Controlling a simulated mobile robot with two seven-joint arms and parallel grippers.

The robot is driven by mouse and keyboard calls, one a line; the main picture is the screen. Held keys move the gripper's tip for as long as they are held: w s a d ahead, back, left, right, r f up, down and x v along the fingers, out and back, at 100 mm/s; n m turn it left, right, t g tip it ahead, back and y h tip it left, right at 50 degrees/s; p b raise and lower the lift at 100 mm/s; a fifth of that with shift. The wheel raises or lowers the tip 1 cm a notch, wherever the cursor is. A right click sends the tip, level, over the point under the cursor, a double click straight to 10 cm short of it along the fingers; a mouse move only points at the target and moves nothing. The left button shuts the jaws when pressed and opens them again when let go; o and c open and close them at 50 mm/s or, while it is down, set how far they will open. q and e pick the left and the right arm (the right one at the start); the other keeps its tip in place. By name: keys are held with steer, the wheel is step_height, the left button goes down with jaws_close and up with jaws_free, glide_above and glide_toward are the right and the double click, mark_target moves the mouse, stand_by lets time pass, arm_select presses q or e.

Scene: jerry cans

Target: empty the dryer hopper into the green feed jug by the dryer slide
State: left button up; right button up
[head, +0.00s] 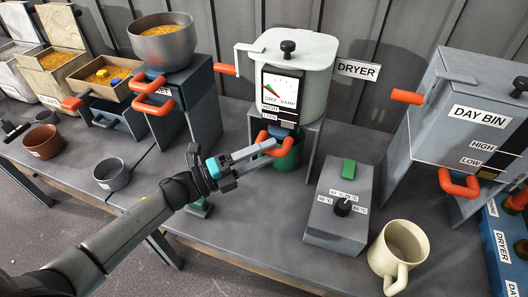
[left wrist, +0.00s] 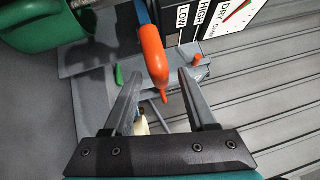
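The dryer hopper (head: 305,70) is a pale grey drum with a black-knobbed lid, a DRY/DAMP gauge and HIGH/LOW marks, standing on a grey frame. The orange slide handle (head: 277,148) sticks out below it; in the left wrist view the orange handle (left wrist: 152,55) reaches in between the fingers. The green feed jug (head: 290,158) stands under the dryer, partly hidden by the handle and gripper; it also shows in the left wrist view (left wrist: 45,28). My left gripper (head: 264,150) is open at the handle, with gaps on both sides. My right gripper is out of view.
A grey control box (head: 338,215) with a green switch and black knob stands right of the dryer, with a cream mug (head: 398,250) nearby. The day bin (head: 460,120) is at right. A steel-bowl hopper (head: 165,45) stands left. Small pots (head: 112,174) sit at the front left.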

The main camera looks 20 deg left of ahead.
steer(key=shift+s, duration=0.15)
arm_select(q)
steer(key=p+v, duration=0.1)
steer(key=v, duration=1.4)
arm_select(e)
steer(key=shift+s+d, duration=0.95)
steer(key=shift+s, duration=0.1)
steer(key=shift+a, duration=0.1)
